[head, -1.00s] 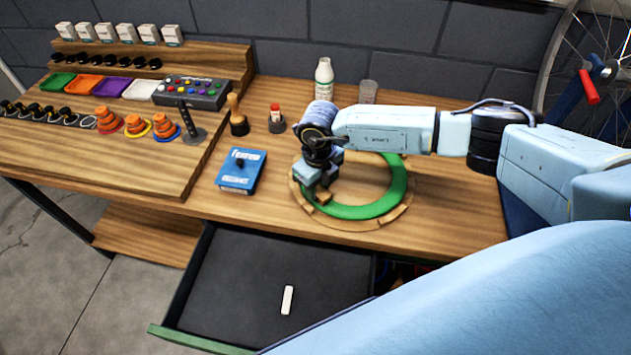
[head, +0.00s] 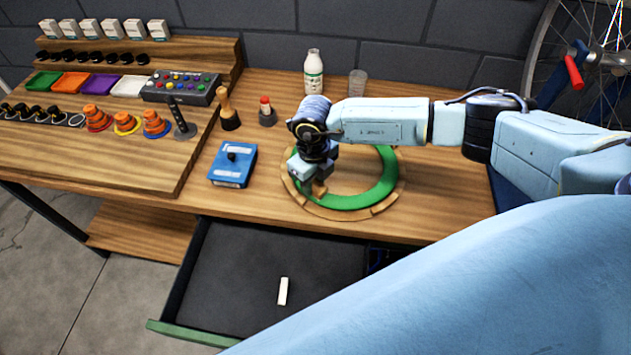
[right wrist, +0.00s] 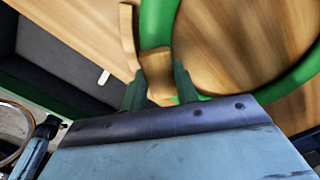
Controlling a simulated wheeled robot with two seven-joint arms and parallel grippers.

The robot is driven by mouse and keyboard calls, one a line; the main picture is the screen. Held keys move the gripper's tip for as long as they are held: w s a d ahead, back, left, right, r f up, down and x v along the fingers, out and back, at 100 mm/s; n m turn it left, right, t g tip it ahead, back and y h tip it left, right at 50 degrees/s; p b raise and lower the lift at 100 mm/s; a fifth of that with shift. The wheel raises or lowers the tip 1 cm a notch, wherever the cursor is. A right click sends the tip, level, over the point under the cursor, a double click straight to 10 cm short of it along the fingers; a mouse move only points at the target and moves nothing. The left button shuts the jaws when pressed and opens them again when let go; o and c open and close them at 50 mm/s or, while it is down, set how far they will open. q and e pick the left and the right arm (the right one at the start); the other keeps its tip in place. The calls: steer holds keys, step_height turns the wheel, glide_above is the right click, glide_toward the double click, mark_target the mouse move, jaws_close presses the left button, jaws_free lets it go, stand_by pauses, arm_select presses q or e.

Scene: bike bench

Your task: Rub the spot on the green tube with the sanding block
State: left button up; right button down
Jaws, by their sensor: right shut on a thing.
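The green tube (head: 380,180) is a ring lying flat on a round wooden support (head: 385,203) on the bench. My right gripper (head: 314,183) is over the front left part of the ring, pointing down. It is shut on the tan sanding block (head: 319,188), which also shows between the fingers in the right wrist view (right wrist: 157,62). The block is at the tube's edge; I cannot tell whether it touches. The spot cannot be made out. The gripper and forearm hide the left and back parts of the tube (right wrist: 157,25). My left gripper is not in view.
A blue box (head: 232,165) lies left of the ring. A white bottle (head: 314,72) and a clear cup (head: 357,83) stand behind. An open drawer (head: 230,275) with a white stick (head: 283,291) juts out in front. A bike wheel (head: 585,45) is at back right.

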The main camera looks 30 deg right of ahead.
steer(key=shift+w+a+b, duration=0.2)
steer(key=shift+w+b, duration=0.15)
steer(key=shift+w, duration=0.2)
steer(key=shift+w+a+b, duration=0.2)
steer(key=shift+w+b, duration=0.15)
steer(key=shift+w, duration=0.2)
steer(key=shift+r, duration=0.2)
steer(key=shift+r+p, duration=2.75)
steer(key=shift+r, duration=0.7)
